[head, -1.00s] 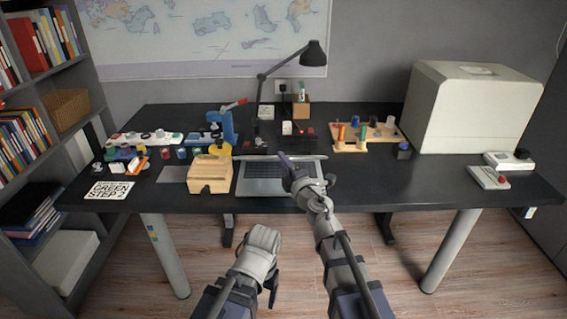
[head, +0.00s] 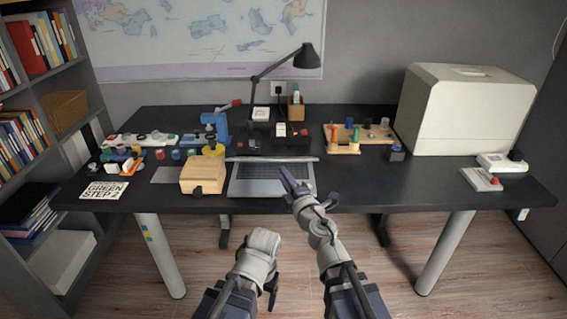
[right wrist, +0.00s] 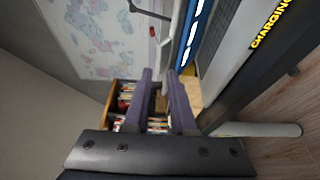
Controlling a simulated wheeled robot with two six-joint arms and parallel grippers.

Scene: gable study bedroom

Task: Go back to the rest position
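My right gripper (head: 284,176) is in front of the desk's near edge in the head view, its tips overlapping the laptop (head: 245,181). In the right wrist view my right gripper (right wrist: 160,74) shows its two purple fingers apart, with nothing between them. My left arm hangs low in front of the desk, folded near my body. The left gripper (head: 272,284) shows only as a dark part beside that arm, and its fingers cannot be made out.
The black desk (head: 350,185) holds a wooden box (head: 203,175), a wooden peg board (head: 350,147), a lamp (head: 305,58) and a big white machine (head: 460,115). A bookshelf (head: 45,90) stands at the left. Floor in front of the desk is clear.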

